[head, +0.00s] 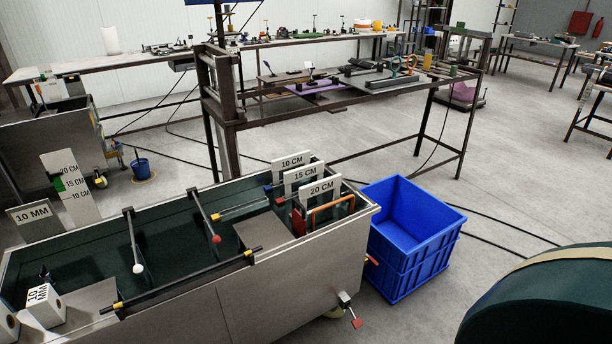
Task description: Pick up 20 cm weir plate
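The 20 cm weir plate (321,189) is a pale plate with dark "20 CM" lettering. It stands upright at the right end of the metal tank (290,285), in front of the 15 cm plate (303,174) and the 10 cm plate (291,161). The three plates are close together and overlap, and their lower parts are partly hidden. An orange handle-like bar (331,205) is beside the 20 cm plate. Neither of my grippers shows in the head view.
A blue crate (421,213) stands on the floor right of the tank. A dark green rounded object (545,300) fills the lower right. Workbenches stand behind.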

